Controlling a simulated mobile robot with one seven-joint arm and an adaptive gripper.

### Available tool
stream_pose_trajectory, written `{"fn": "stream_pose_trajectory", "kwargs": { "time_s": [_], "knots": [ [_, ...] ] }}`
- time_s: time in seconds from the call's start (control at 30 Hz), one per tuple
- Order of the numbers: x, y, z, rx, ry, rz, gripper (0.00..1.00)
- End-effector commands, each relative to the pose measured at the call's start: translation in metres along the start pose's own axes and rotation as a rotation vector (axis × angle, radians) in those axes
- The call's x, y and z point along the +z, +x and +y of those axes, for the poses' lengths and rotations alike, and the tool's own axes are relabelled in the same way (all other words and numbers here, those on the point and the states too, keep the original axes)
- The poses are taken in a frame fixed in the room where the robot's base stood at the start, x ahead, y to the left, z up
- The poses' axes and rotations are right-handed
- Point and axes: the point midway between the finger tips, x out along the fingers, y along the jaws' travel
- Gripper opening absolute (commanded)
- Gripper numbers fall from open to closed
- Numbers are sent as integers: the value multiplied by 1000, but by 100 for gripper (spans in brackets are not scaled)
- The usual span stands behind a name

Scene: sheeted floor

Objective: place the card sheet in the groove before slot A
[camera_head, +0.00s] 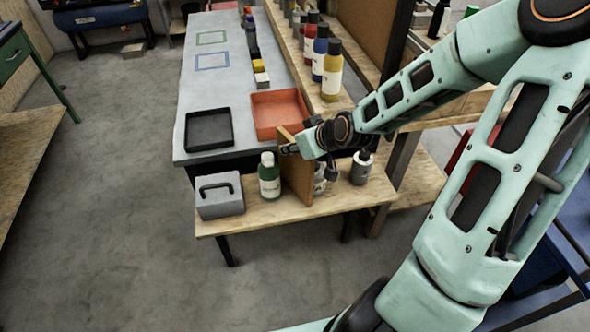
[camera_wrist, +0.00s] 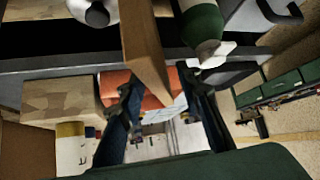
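The brown card sheet (camera_head: 297,180) stands upright on the low wooden bench (camera_head: 330,203), between a green bottle (camera_head: 269,180) and a pale bottle (camera_head: 320,178) partly hidden behind it. My gripper (camera_head: 290,149) is at the sheet's upper part. In the wrist view the sheet (camera_wrist: 146,45) runs edge-on between the two fingers of my gripper (camera_wrist: 157,85). The fingers are spread, with gaps seeming to show beside the sheet. I cannot tell whether the sheet's foot sits in a groove. No slot letter can be read.
A grey box with a handle (camera_head: 219,196) stands left of the green bottle, and a grey bottle (camera_head: 361,168) stands right. A black tray (camera_head: 209,130) and an orange tray (camera_head: 270,127) lie on the grey table behind. Paint bottles (camera_head: 331,75) line the shelf. Floor at left is clear.

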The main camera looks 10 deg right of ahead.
Motion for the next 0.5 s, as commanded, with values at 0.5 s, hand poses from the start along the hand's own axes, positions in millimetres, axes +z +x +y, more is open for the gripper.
{"fn": "stream_pose_trajectory", "kwargs": {
  "time_s": [0.5],
  "knots": [
    [-2, 49, 0, -1, -1, 0, 32]
  ]
}}
